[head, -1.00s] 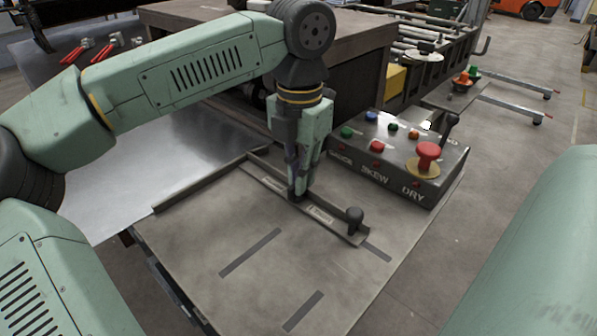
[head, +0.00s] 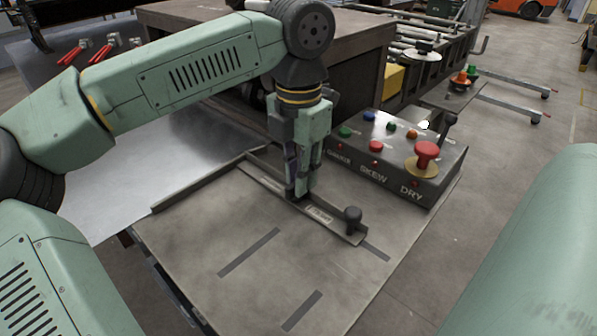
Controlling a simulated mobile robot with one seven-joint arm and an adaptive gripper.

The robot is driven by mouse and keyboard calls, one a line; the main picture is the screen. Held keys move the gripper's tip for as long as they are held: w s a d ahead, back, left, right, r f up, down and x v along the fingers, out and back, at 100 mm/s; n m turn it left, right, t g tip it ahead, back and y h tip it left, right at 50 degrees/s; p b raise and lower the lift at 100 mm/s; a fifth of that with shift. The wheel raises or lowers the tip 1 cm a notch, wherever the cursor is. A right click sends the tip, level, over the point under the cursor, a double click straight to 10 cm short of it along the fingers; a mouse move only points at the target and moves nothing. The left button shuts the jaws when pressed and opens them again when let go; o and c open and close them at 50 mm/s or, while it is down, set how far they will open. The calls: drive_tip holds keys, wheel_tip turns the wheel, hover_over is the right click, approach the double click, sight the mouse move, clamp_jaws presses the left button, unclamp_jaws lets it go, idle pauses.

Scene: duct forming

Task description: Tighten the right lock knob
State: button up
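A dark metal bar (head: 262,180) with pale labels lies across the grey bench plate (head: 210,229). A dark upright knob (head: 353,216) stands near the bar's right end, clear of my gripper. My gripper (head: 298,197) points straight down at the middle of the bar, left of that knob. Its fingertips are low, close to the bar, around or beside something dark. The fingers hide what is between them, so I cannot tell whether they grip a knob there.
A control box (head: 391,160) with several coloured buttons and a large red button (head: 427,154) stands right of my gripper. A shiny metal sheet (head: 130,163) lies to the left. A brown machine housing (head: 345,50) rises behind. The front of the bench plate is clear.

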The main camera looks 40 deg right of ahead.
drive_tip(key=shift+o, duration=1)
wheel_tip(320, 180, up, 12)
idle(0.4)
